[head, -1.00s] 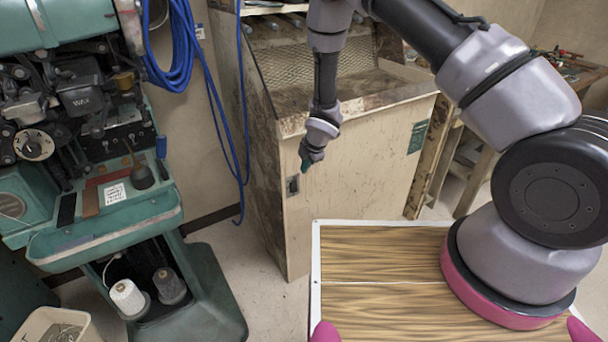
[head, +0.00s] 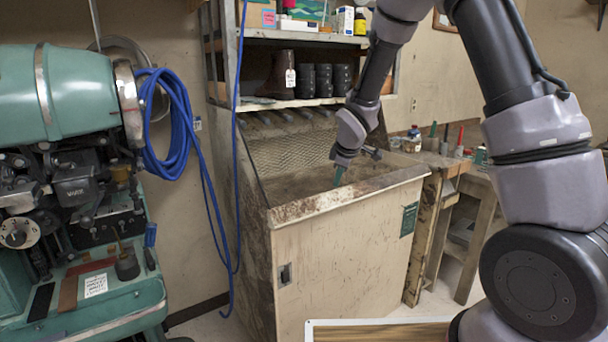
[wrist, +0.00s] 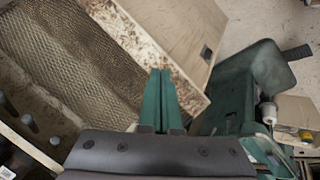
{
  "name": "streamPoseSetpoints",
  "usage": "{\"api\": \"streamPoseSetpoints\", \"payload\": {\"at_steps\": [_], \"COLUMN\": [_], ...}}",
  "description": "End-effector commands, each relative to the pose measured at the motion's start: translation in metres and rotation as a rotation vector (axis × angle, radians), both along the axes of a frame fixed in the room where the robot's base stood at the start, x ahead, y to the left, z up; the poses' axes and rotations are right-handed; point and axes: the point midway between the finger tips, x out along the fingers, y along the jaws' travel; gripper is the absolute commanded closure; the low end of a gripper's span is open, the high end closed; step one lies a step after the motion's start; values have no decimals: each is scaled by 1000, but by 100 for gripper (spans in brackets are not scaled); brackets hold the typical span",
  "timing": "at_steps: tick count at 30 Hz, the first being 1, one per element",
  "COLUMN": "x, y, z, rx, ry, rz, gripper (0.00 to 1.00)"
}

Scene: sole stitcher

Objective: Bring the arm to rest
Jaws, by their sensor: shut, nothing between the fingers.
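The cabinet's mesh-lined bin (wrist: 85,60) lies at the left in the wrist view, with the stained front edge beyond the fingers. I cannot tell the exact gap between the fingers and that edge.
The green stitching machine (head: 60,100) stands at the left, with blue hose (head: 180,125) hanging beside it. A shelf (head: 310,100) with dark rolls and a boot rises behind the bin. A workbench (head: 480,185) with tools is at the right. Bare floor (wrist: 295,20) shows in the wrist view.

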Motion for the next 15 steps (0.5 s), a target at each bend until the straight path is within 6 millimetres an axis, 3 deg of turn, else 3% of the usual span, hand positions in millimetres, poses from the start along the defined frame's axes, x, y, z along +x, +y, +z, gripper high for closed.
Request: {"api": "streamPoseSetpoints", "payload": {"at_steps": [1,6,11,15], "x": [-6,-43,-92,-143], "y": [-17,-66,-104,-129], "z": [31,105,161,200], "rx": [44,191,342,482], "ry": [-7,7,25,44], "rz": [-90,-379,-633,-835], "gripper": [100,100,100,100]}}
